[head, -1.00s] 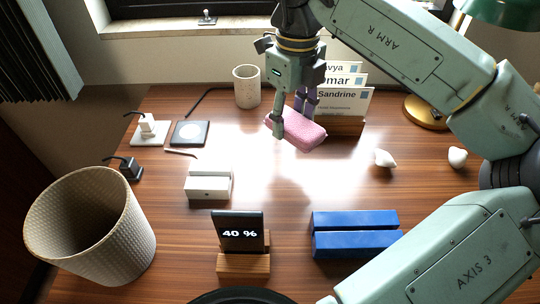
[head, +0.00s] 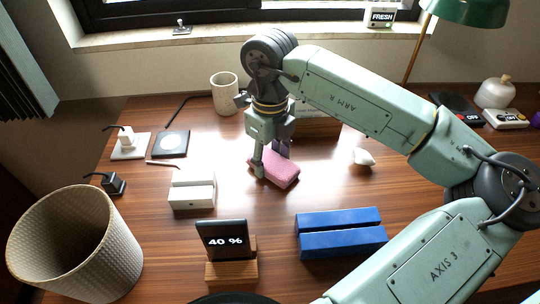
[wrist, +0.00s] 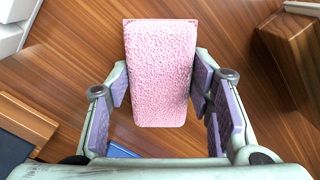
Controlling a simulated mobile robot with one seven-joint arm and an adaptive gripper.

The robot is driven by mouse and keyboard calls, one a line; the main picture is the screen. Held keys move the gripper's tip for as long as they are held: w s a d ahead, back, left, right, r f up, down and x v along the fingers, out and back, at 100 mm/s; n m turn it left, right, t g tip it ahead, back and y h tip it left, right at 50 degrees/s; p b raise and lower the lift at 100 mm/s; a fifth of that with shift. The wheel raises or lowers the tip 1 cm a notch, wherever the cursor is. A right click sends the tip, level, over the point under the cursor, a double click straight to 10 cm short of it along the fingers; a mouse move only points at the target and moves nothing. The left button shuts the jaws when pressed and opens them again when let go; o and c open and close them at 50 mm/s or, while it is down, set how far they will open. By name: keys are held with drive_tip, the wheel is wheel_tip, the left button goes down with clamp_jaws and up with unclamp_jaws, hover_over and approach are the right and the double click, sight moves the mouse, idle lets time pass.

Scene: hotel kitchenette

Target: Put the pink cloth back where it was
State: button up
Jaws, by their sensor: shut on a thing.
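The pink cloth (head: 275,170) is a folded, fuzzy block low over the middle of the wooden desk. My gripper (head: 270,165) points down from above and is shut on the cloth, one finger on each side. In the wrist view the cloth (wrist: 160,70) lies between the purple pads of my gripper (wrist: 163,90), with bare wood around it. I cannot tell whether the cloth touches the desk.
A white block (head: 192,192) is left of the cloth, a phone (head: 222,238) on a wooden stand and a blue holder (head: 340,235) are in front. A cup (head: 225,95) stands behind. A white shell-like piece (head: 363,157) lies right. A wastebasket (head: 75,250) stands front left.

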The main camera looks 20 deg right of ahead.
sight(270, 159)
drive_tip(key=shift+f, duration=0.2)
drive_tip(key=o, duration=1.1)
drive_tip(key=shift+r, duration=0.15)
wheel_tip(270, 159, up, 12)
drive_tip(key=shift+r+b, duration=0.1)
drive_tip(key=shift+b, duration=0.2)
